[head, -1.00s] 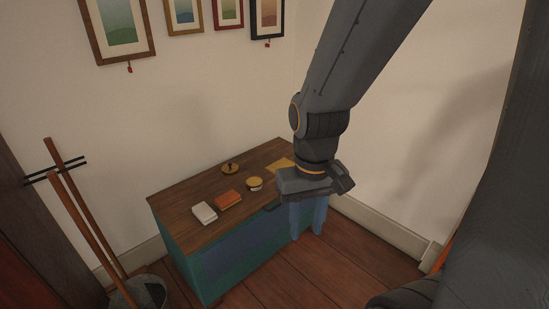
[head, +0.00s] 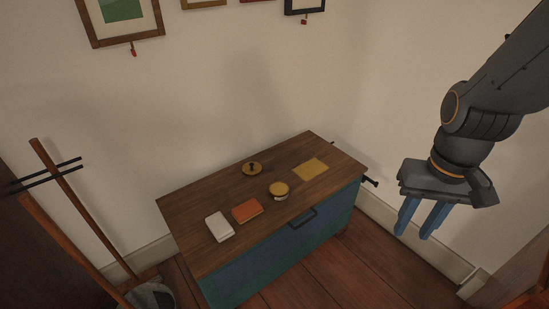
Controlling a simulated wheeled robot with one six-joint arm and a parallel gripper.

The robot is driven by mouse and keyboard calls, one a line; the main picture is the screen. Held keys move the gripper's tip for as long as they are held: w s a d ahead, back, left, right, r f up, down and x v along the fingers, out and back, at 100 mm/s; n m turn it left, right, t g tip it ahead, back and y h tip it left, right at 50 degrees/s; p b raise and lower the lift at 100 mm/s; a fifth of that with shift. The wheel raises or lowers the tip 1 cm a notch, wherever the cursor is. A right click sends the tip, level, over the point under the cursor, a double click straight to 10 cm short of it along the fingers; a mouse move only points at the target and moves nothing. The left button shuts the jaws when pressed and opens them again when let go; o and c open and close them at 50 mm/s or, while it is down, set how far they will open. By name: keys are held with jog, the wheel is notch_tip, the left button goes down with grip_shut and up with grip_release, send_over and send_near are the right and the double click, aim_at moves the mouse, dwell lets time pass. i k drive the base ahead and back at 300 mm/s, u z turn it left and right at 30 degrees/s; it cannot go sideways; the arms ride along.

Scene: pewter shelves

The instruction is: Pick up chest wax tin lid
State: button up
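A small round tin with a yellow-gold lid (head: 279,187) sits on the wooden top of the blue-green chest (head: 277,259), near its front edge. The lid rests on the tin's paler body. My gripper (head: 421,225) is to the right of the chest, in the air and apart from it. Its two blue fingers point down with a gap between them, and nothing is held.
On the chest top are a round brass piece with a dark knob (head: 252,168), a yellow cloth (head: 311,169), an orange block (head: 247,211) and a white block (head: 219,227). A dark handle (head: 302,218) juts from the front. Poles in a bucket (head: 152,294) stand left.

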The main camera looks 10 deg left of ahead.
aim_at(252, 169)
jog(key=u, duration=0.1)
jog(key=i, duration=0.65)
jog(key=u, duration=0.75)
jog(key=i, duration=0.45)
jog(key=u, duration=0.4)
